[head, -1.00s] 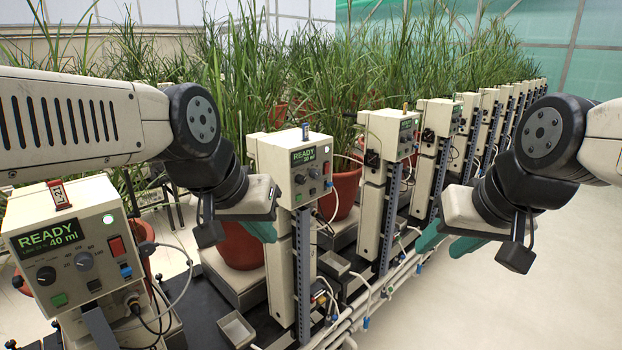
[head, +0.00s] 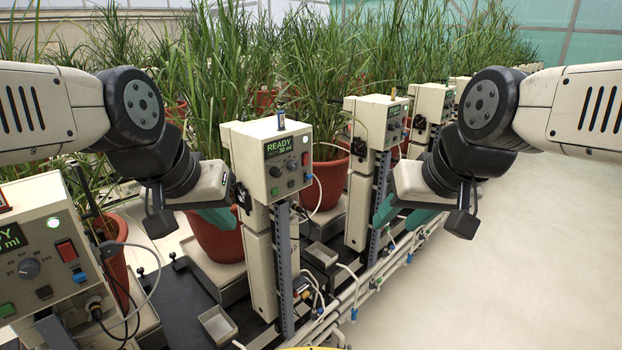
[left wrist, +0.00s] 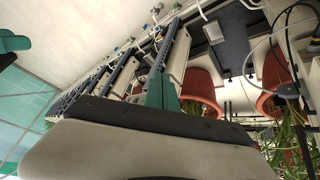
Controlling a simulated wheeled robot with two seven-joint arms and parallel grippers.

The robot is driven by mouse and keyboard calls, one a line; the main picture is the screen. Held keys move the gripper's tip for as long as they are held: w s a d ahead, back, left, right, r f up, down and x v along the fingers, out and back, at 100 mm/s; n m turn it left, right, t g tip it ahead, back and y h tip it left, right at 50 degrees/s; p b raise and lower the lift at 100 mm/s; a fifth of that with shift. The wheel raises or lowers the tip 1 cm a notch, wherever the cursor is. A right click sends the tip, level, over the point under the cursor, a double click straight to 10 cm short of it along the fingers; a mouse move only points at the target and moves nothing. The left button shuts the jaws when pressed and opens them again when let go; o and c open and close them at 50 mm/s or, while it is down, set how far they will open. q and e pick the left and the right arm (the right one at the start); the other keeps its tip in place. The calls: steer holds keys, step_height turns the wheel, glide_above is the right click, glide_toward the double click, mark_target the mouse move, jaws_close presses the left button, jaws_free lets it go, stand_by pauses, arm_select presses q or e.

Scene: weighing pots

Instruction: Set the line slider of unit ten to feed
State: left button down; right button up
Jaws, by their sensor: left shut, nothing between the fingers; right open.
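The nearest full control unit (head: 268,165) is a cream box on a post, with a green READY 30 ml display, dark knobs and a red switch (head: 305,158). A small blue part (head: 307,177) sits below the switch; I cannot tell its setting. Another unit (head: 42,262) is cut off at the left, with a blue part (head: 78,275) below its red switch. I cannot read which unit is ten. My left gripper (head: 218,218) is shut and empty, left of the middle unit; its teal fingers show in the left wrist view (left wrist: 160,92). My right gripper (head: 400,214) is open and empty, in front of the row.
Further units (head: 376,125) recede to the right behind my right gripper. Red pots (head: 215,238) with tall grass stand behind them. White pipes (head: 350,300) and cables run along the front of the row. The pale floor (head: 510,260) at right is clear.

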arm_select(q)
step_height(320, 180, up, 6)
steer(key=n+g+y, duration=0.4)
steer(key=n+y, duration=0.1)
steer(key=n, duration=0.5)
glide_above(308, 175)
steer(key=s+d, duration=0.3)
steer(key=shift+w+a+r, duration=0.1)
steer(key=shift+w+a, duration=0.05)
steer(key=shift+w, duration=0.1)
steer(key=shift+h, duration=0.3)
steer(key=x, duration=1)
